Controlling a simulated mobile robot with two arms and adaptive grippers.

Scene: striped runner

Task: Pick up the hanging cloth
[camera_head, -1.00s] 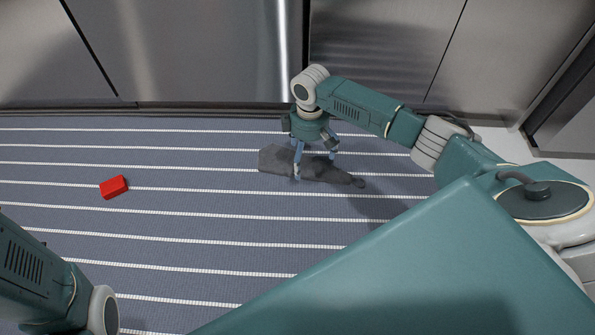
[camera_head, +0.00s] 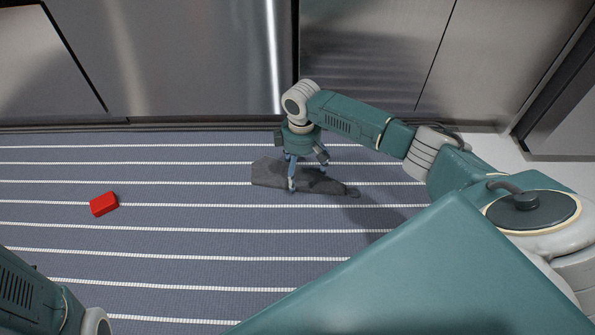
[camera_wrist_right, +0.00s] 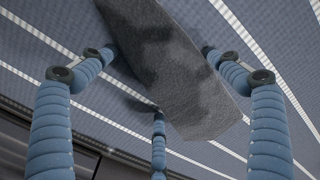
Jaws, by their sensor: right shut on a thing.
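The grey runner (camera_head: 190,238) with white stripes covers the floor. A red block (camera_head: 104,203) lies on it to the left, well apart from the cloth. Metal panels (camera_head: 200,55) stand along the back. The runner between block and cloth is clear.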

